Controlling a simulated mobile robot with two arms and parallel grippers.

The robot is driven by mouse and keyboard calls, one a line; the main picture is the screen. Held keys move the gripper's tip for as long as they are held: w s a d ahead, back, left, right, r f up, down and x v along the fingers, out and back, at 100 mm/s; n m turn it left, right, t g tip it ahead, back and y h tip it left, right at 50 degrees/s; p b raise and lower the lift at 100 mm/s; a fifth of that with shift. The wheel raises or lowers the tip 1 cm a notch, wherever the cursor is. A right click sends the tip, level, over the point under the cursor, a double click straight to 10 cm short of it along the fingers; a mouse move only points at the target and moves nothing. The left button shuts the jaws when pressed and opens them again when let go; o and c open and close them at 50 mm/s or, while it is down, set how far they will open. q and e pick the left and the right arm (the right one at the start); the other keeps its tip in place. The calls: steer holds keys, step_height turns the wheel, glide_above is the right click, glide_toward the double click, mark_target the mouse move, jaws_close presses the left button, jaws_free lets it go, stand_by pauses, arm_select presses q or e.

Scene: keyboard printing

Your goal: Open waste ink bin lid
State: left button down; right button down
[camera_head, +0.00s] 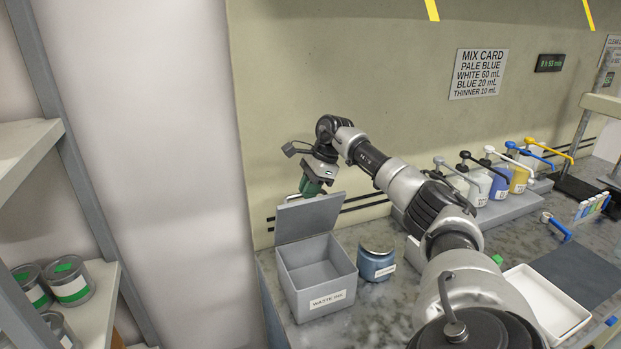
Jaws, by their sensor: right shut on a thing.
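The waste ink bin (318,297) is a grey square box labelled "WASTE INK" at the left end of the counter. Its lid (308,219) stands raised, nearly upright, at the back of the bin, so the empty-looking inside shows. My right gripper (312,190) is above the lid's top edge, pointing down, with its green fingers shut on the lid's handle (295,197). The exact contact is small and partly hidden by the fingers. My left gripper is not in view.
A blue jar (376,262) stands close to the bin's right side. Pump bottles (499,180) line the back of the counter. A white tray (543,304) and a dark mat (580,274) lie at right. Shelves with cans (70,284) stand at left.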

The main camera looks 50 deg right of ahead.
steer(key=shift+w+d+f+b, duration=0.2)
steer(key=shift+w+d+b, duration=0.3)
steer(key=shift+w, duration=0.4)
steer(key=shift+w+d+f+b, duration=0.15)
steer(key=shift+w+d+b, duration=0.2)
steer(key=shift+w+b, duration=0.45)
steer(key=shift+w+d+f+b, duration=0.2)
steer(key=shift+w+d+b, duration=0.3)
steer(key=shift+w, duration=0.45)
steer(key=shift+r, duration=0.1)
